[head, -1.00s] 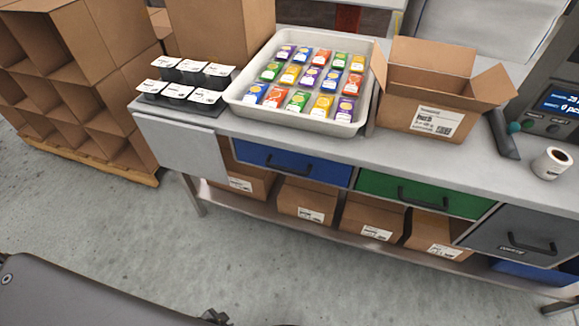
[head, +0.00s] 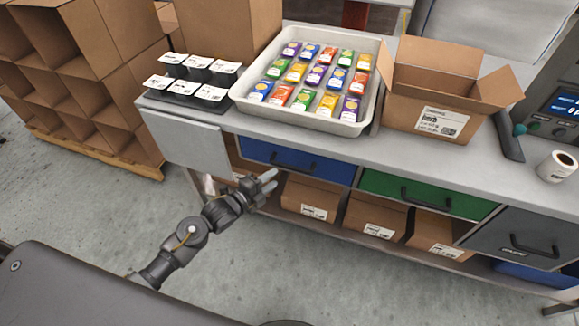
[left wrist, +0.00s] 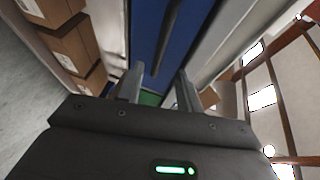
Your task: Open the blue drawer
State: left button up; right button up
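The blue drawer (head: 330,172) is shut under the left part of the workbench, with a dark bar handle (head: 293,164) on its front. My left gripper (head: 271,181) is open and empty, just below and left of that handle, with its fingers pointing toward the bench. In the left wrist view, the blue drawer front (left wrist: 185,48) lies ahead, with the dark handle (left wrist: 165,42) beyond the gap between the two spread fingers (left wrist: 158,88). The fingers look apart from the handle. My right gripper is not in view.
A green drawer (head: 425,197) and a grey drawer (head: 515,232) sit to the right. Cardboard boxes (head: 312,195) stand on the shelf below. A grey panel (head: 190,145) hangs at the bench's left end. The bench holds a white tray (head: 345,128) and an open carton (head: 430,100).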

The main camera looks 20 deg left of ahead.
aim_at(290, 167)
pick_arm(q)
jog(key=x, duration=0.9)
jog(key=shift+w, duration=0.1)
grip_shut()
